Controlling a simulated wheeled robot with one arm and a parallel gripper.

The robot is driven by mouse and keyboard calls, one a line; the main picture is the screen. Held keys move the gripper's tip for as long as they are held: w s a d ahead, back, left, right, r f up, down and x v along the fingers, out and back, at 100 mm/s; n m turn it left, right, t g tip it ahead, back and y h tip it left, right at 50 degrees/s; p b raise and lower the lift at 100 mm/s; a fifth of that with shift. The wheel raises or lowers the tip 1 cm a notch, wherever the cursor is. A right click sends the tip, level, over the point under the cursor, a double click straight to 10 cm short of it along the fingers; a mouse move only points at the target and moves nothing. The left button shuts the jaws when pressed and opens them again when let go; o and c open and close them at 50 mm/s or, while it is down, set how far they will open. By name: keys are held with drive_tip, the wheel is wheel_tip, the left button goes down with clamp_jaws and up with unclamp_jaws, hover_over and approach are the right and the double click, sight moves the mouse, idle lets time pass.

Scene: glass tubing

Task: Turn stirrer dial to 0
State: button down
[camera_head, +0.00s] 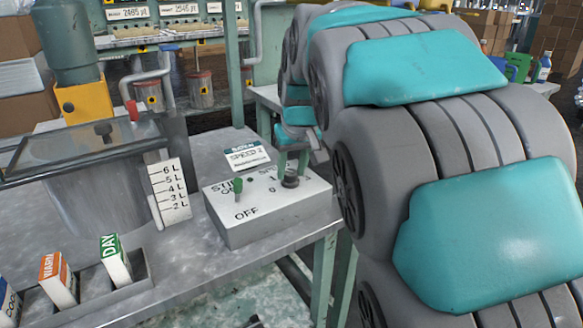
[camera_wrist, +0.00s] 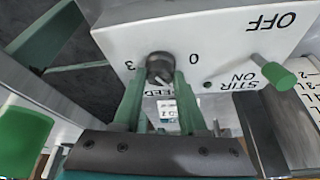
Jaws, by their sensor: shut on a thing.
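The white stirrer box (camera_head: 265,225) stands at the right edge of the metal table, and its labelled face fills the upper wrist view (camera_wrist: 215,38). Its dark round dial (camera_head: 290,179) is on the right part of the box top. In the wrist view the dial (camera_wrist: 159,66) sits between the printed 3 and 0. My gripper (camera_head: 291,165) is at the dial, and its two green fingers (camera_wrist: 160,80) are shut on it from either side. The dial's pointer direction is too small to tell. The fingers partly hide the SPEED lettering.
A green toggle (camera_head: 238,187) stands on the box near STIR ON and OFF; it also shows in the wrist view (camera_wrist: 272,70). A SPEED 2 card (camera_head: 246,156) stands behind the box. A clear tank (camera_head: 95,190) and upright label blocks (camera_head: 115,262) are to the left.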

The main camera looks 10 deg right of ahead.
drive_tip(key=shift+f+n, duration=0.1)
drive_tip(key=shift+n, duration=0.2)
drive_tip(key=shift+n+y+b, duration=0.4)
drive_tip(key=shift+n+b, duration=0.15)
drive_tip(key=shift+n, duration=0.05)
drive_tip(key=n+y+b, duration=0.1)
drive_tip(key=n, duration=0.2)
drive_tip(key=shift+w+d+g, duration=0.1)
drive_tip(key=shift+d+g, duration=0.05)
drive_tip(key=shift+g, duration=0.15)
drive_tip(key=n, duration=0.2)
drive_tip(key=n+g+y, duration=0.1)
drive_tip(key=n, duration=0.1)
drive_tip(key=shift+w+d+n+y, duration=0.15)
drive_tip(key=shift+d+n+y, duration=0.05)
drive_tip(key=shift+n+y, duration=0.1)
drive_tip(key=shift+n+g, duration=0.5)
drive_tip(key=shift+n, duration=0.8)
drive_tip(key=shift+c, duration=2.3)
unclamp_jaws()
drive_tip(key=shift+d, duration=0.1)
